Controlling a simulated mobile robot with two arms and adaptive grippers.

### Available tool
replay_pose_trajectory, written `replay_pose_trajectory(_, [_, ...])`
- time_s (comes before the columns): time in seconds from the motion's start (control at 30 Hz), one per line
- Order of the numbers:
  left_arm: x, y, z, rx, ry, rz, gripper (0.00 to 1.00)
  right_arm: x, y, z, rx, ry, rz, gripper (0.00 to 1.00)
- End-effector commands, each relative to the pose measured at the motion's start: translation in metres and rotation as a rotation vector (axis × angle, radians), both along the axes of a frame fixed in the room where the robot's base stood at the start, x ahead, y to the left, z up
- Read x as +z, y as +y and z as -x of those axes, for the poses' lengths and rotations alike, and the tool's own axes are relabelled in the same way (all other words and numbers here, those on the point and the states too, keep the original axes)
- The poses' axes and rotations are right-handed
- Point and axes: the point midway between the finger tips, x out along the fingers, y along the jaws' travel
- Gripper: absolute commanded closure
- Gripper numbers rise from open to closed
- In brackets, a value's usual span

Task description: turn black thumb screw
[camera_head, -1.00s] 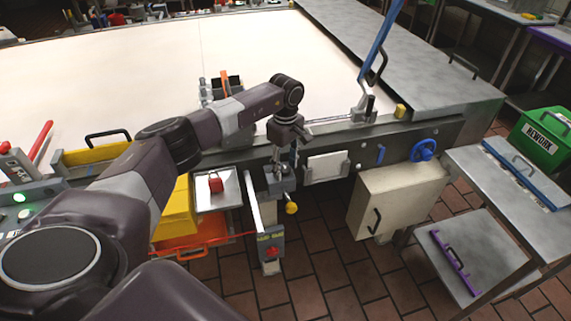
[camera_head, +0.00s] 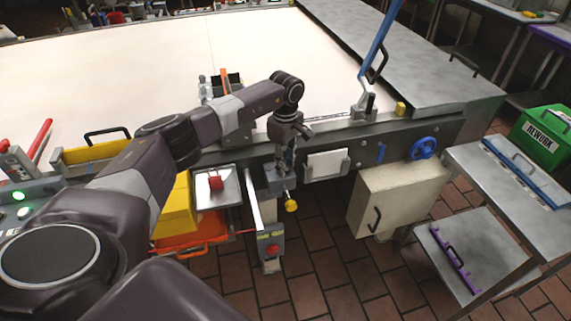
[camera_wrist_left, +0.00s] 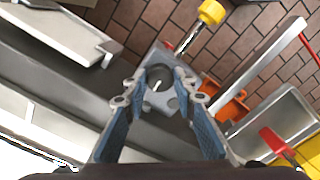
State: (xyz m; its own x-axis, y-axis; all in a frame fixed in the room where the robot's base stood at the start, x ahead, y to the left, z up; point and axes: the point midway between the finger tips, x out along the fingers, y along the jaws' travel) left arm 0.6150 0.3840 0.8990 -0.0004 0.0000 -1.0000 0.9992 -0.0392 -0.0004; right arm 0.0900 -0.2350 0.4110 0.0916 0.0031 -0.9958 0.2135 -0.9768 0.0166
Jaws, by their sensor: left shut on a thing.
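My left gripper (camera_head: 285,165) points down at a grey metal block (camera_head: 278,181) on the front side of the long cream-topped table. In the left wrist view my left gripper (camera_wrist_left: 159,88) has its two blue-grey fingers closed around the round dark head of the black thumb screw (camera_wrist_left: 158,74). The screw sits on top of the grey block (camera_wrist_left: 146,60), and the fingertips touch it from both sides. In the head view the screw is hidden by the fingers. My right gripper is not in view.
A yellow knob (camera_head: 291,206) on a rod sticks out from the block. A control post with a red button (camera_head: 272,249) stands in front. A tray holding a red-handled thing (camera_head: 215,182) lies to the left. A cream box (camera_head: 398,200) and blue handwheel (camera_head: 423,148) are to the right.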

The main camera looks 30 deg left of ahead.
Motion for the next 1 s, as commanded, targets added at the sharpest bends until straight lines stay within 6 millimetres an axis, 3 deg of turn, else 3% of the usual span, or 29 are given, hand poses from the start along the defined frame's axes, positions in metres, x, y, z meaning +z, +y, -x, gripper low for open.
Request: replay_pose_trajectory(1.0, [0.000, 0.000, 0.000, 0.914, -0.001, 0.000, 0.99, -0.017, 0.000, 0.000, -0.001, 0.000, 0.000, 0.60])
